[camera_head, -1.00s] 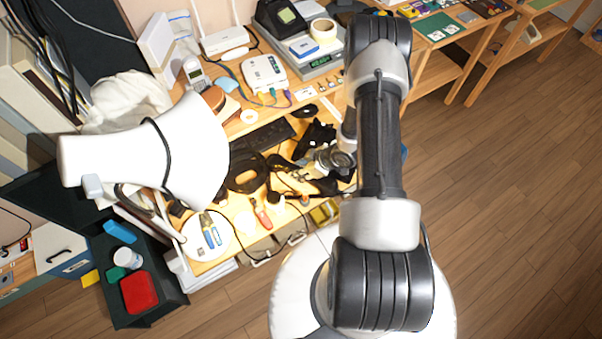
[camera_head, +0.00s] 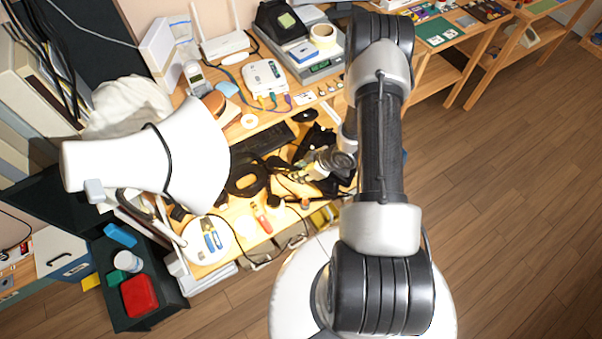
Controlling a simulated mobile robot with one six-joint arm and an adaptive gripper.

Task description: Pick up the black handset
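Several black objects lie close together on the lit wooden desk, and I cannot tell for certain which one is the black handset. One is a dark rounded shape (camera_head: 245,180) at the middle of the desk. Another is an angular black shape (camera_head: 312,138) just behind my gripper. My gripper (camera_head: 312,172) is low over the desk among these black things, reaching out to the left from under my arm. Its fingers are small and blend into the dark clutter, so I cannot tell whether they are open or touch anything.
A large white desk lamp (camera_head: 150,160) overhangs the desk's left side. Behind are a black keyboard (camera_head: 263,139), a white box with cables (camera_head: 264,77), a cordless phone (camera_head: 195,76) and a scale (camera_head: 320,68). A screwdriver (camera_head: 262,220) lies near the front edge. The floor at right is clear.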

